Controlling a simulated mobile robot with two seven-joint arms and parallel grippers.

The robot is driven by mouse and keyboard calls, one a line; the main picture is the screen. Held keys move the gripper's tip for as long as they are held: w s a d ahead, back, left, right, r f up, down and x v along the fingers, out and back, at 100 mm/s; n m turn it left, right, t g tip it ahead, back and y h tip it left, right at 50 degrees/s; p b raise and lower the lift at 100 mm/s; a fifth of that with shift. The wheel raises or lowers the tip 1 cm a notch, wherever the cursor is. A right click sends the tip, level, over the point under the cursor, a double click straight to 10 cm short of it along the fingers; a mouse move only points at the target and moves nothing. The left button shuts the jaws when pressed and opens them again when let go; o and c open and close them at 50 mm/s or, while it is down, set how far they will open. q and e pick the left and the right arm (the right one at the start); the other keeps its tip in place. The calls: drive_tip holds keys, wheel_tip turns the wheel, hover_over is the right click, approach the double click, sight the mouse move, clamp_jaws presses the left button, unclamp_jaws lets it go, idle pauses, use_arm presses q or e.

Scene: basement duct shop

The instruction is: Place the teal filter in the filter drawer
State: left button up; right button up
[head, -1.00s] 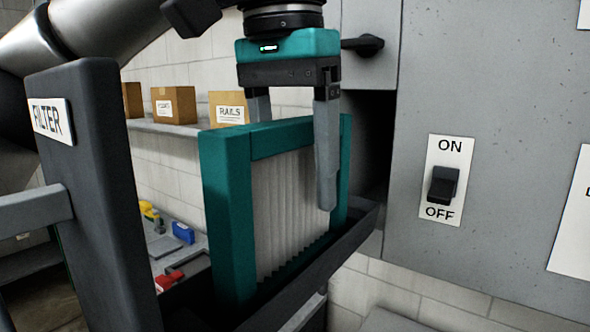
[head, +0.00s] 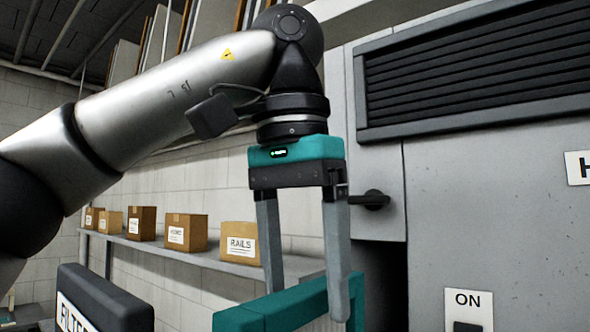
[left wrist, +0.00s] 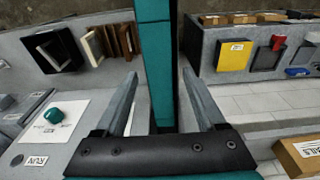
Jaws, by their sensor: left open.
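The teal filter (head: 268,314) has a teal frame; only its upper part shows at the bottom of the head view. In the left wrist view its edge (left wrist: 157,70) runs between the fingers. My left gripper (head: 306,302) is open over the filter's top, one finger on each side, and holds nothing; its fingers also show in the left wrist view (left wrist: 160,88). The filter drawer (head: 105,298) shows as a dark front panel with a FILTER label, left of the filter. The drawer's tray and the filter's bottom are out of view. My right gripper is not in view.
A grey cabinet (head: 495,215) stands at right, with a black handle (head: 373,199), a dark opening below it and an ON switch plate (head: 469,308). A shelf (head: 190,252) with several cardboard boxes runs along the back wall. The left wrist view shows a grey bench (left wrist: 70,80) below.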

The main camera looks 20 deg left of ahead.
use_arm(q)
drive_tip(key=shift+s+a+r, duration=0.1)
drive_tip(key=shift+s+r, duration=0.05)
drive_tip(key=shift+r, duration=1.25)
drive_tip(key=shift+s+r, duration=0.15)
drive_tip(key=shift+r, duration=1.3)
drive_tip(key=shift+s+a+r, duration=0.1)
drive_tip(key=shift+s+r, duration=0.05)
drive_tip(key=shift+r, duration=1.25)
drive_tip(key=shift+s+r, duration=0.1)
drive_tip(key=shift+r, duration=0.3)
